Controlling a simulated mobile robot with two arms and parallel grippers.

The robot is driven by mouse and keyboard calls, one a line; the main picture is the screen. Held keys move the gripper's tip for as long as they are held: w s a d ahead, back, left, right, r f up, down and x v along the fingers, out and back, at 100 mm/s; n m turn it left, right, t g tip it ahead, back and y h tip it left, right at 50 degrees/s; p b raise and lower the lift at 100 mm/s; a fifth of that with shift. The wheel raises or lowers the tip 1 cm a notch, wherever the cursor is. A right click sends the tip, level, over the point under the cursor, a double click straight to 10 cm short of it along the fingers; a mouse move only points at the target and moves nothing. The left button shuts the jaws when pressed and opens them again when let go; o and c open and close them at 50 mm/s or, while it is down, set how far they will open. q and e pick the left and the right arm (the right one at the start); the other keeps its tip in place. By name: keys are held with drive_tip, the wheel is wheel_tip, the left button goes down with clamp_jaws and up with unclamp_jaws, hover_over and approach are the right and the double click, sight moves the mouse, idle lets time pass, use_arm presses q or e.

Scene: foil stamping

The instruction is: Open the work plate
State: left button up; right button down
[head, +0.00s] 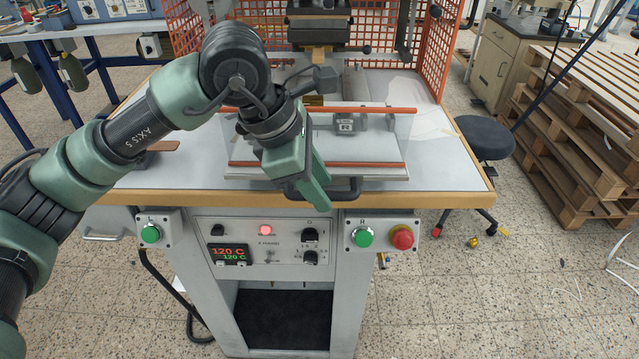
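The work plate (385,172) is a pale flat plate on the stamping machine's table, with an orange-red strip along its front and another bar further back. A dark bar handle (345,190) sticks out at its front edge. My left gripper (316,200) reaches down over the front of the plate, at the left end of the handle. Its green fingers overlap the handle's left part. I cannot tell whether they touch or grip it. The gripper hides the plate's front middle. My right gripper is not in view.
A control panel (265,243) with buttons and a 120 C display sits below the table edge. The stamping head (330,30) hangs above the back, between orange mesh guards (400,40). A black stool (484,137) and stacked pallets (580,130) stand at right.

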use_arm(q)
drive_tip(key=v, duration=0.7)
drive_tip(key=shift+r+b, duration=0.4)
drive_tip(key=shift+s+a+f, duration=0.1)
drive_tip(key=shift+s, duration=0.05)
